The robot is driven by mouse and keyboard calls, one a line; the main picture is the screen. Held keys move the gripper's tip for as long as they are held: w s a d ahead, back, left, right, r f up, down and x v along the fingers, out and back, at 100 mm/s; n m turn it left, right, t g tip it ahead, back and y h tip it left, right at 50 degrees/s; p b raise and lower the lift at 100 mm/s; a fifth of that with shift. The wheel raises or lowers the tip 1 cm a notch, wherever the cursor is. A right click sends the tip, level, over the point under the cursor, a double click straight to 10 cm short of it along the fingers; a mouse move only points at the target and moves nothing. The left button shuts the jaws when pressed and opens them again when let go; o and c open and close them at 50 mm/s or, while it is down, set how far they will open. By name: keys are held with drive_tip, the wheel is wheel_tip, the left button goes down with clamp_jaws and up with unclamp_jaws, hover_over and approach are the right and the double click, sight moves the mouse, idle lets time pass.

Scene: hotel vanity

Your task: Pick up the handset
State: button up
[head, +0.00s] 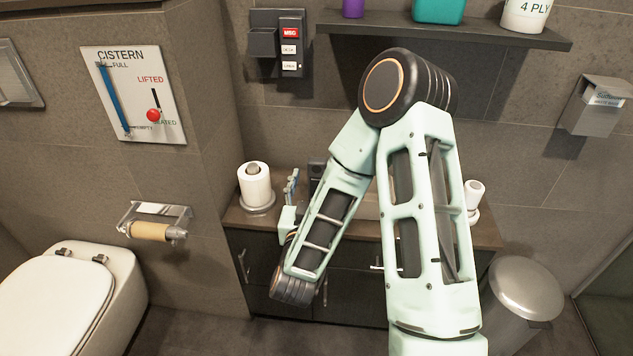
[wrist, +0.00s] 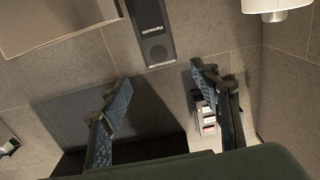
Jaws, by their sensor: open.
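A dark wall unit (head: 290,45) with a red MSG button and white labels hangs at the upper middle of the head view.
A dark shelf (head: 450,35) with containers juts out right of the wall unit. A white roll (head: 254,185) on a stand is left of my gripper on the counter (head: 232,220). A dark lettered device (wrist: 153,32) shows ahead in the wrist view.

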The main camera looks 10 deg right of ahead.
sight(316, 166)
drive_tip(key=x, duration=0.5)
drive_tip(key=b+x, duration=0.1)
drive_tip(key=x, duration=0.2)
drive_tip(key=shift+w+a+f, duration=0.1)
drive_tip(key=shift+f, duration=0.3)
clamp_jaws()
